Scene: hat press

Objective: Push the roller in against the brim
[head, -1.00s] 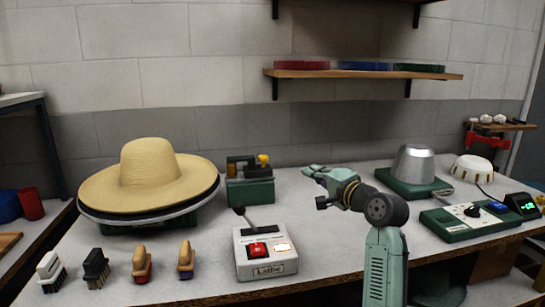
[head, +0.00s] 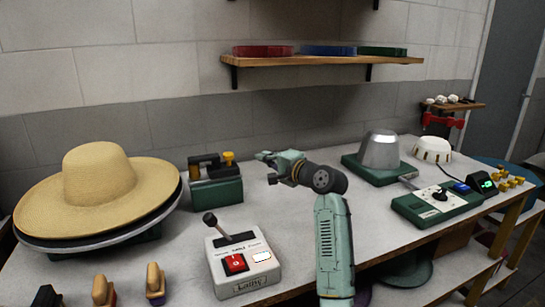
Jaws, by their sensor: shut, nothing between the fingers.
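The straw hat (head: 97,175) with a wide tan brim lies on a dark round plate at the left of the bench. Right of the brim stands the roller unit (head: 215,190), a green block with black parts and a yellow knob (head: 228,157) on top. A narrow space seems to lie between its black parts and the brim; whether they touch is hard to tell. My gripper (head: 260,156) is shut and empty, its tip pointing left, just right of the roller unit and apart from it in the picture. The exact depth between them is unclear.
Brushes (head: 104,291) stand front left. A metal dome on a green base (head: 380,155) and a green control panel (head: 437,204) are at right. The bench behind my gripper is clear.

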